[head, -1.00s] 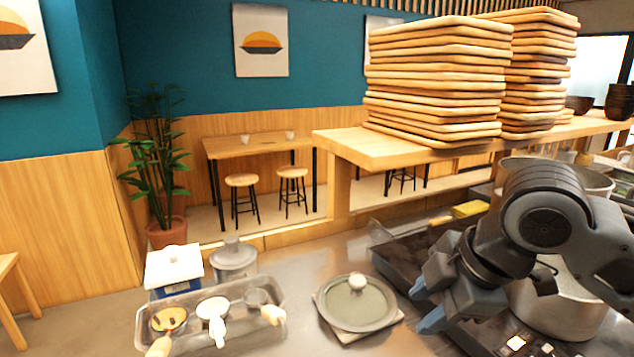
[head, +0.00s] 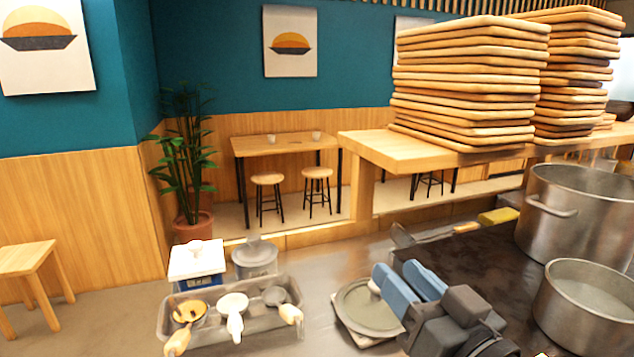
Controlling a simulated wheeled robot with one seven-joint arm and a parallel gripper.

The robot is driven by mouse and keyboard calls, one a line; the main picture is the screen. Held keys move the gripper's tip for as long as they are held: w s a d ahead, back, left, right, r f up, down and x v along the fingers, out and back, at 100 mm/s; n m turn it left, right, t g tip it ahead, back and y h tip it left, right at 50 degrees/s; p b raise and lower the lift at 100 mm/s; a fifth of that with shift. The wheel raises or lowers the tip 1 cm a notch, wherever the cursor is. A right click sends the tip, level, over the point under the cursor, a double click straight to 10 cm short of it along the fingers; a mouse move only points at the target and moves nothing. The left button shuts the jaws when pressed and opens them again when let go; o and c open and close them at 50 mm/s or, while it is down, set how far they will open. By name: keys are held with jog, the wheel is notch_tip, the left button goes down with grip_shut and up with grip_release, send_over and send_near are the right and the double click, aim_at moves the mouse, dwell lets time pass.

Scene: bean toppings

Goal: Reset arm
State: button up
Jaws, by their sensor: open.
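My gripper (head: 402,277) is at the lower right of the head view, with its two blue fingers apart and nothing between them. It is in front of the right part of a round grey lid (head: 362,312) with a pale knob, and hides part of that lid. The lid lies on a square board on the metal counter. I cannot tell the exact gap between the fingers and the lid.
A clear tray (head: 170,322) with several ladles stands at the lower left, before a scale (head: 197,262) and a lidded grey pot (head: 255,258). Two metal pots (head: 575,225) (head: 585,310) stand right. Stacked wooden boards (head: 465,85) rest on the shelf above.

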jog(key=s+d+f+m+h, duration=0.45)
jog(key=s+d+f, duration=0.2)
jog(key=s, duration=0.35)
jog(key=s+d+f+m+h, duration=0.3)
jog(key=s+d+f+h, duration=0.2)
jog(key=s+f, duration=0.45)
jog(key=s+a+n+g+y, duration=0.1)
jog(key=s+n, duration=0.1)
jog(key=s, duration=0.7)
jog(key=s+a+r+n+g+y, duration=0.1)
jog(key=s+a+n, duration=0.1)
jog(key=s, duration=0.7)
jog(key=shift+s+r+n+g, duration=0.2)
jog(key=shift+n+g, duration=0.1)
jog(key=shift+n, duration=0.35)
jog(key=shift+y, duration=0.25)
